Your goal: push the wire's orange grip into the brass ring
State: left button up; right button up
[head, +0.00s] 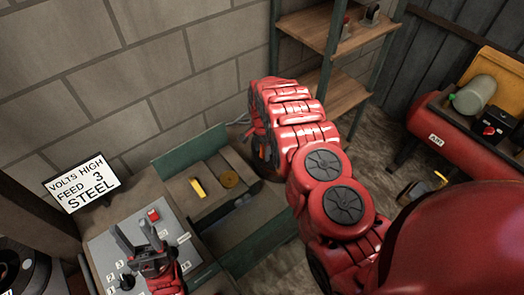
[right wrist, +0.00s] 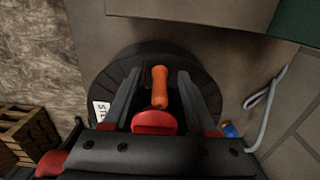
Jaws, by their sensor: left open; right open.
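In the right wrist view the orange grip (right wrist: 160,88) stands out over a dark round drum (right wrist: 98,85). My right gripper (right wrist: 158,76) is open, with one finger on each side of the grip and a gap visible on both sides. A red rounded part (right wrist: 153,122) shows at the grip's near end. In the head view my right arm hides most of this spot. My left gripper (head: 137,236) is open and empty above the control panel.
The grey control panel (head: 185,240) has a red switch. A white sign (head: 82,183) stands at left. A pale cord (right wrist: 266,98) hangs by the wall. A shelf (head: 345,98) and a red tank (head: 455,140) stand at right.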

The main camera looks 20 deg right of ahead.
jog(key=shift+c, duration=0.3)
dwell(0.5)
grip_shut()
dwell(1.2)
jog(key=shift+r+p, duration=1.35)
jog(key=shift+r, duration=1.7)
